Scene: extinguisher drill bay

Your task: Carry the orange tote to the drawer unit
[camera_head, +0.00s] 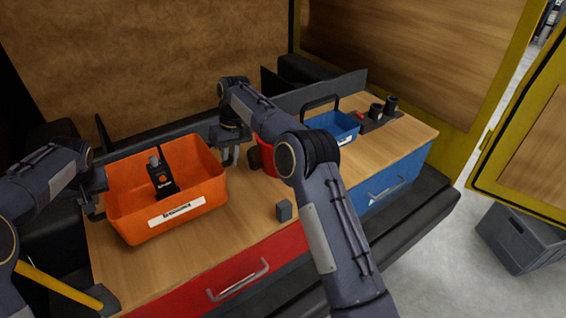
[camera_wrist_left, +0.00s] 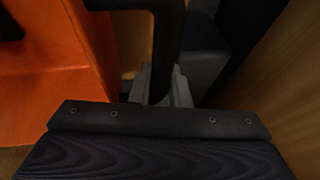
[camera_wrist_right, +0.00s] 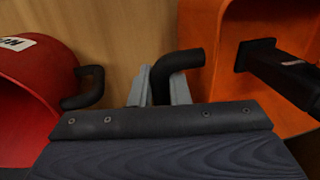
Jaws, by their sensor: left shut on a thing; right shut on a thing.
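The orange tote (camera_head: 150,228) is over the left part of the wooden top of the drawer unit (camera_head: 262,220); whether it touches the top I cannot tell. It looks about level and holds a black handheld device (camera_head: 162,178). My left gripper (camera_head: 95,212) is shut on a black handle at the tote's left end; the handle (camera_wrist_left: 168,45) also shows in the left wrist view. My right gripper (camera_head: 228,158) is shut on the black handle (camera_wrist_right: 182,60) at the tote's other end. The drawer unit has a red drawer (camera_head: 215,283) and a blue drawer (camera_head: 400,182).
A red container (camera_head: 268,160), partly hidden by my right arm, stands close right of the tote. A small grey block (camera_head: 284,210) is near the front edge. A blue tote (camera_head: 335,124) and a dark holder (camera_head: 380,118) stand further right. A grey crate (camera_head: 522,238) is on the floor.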

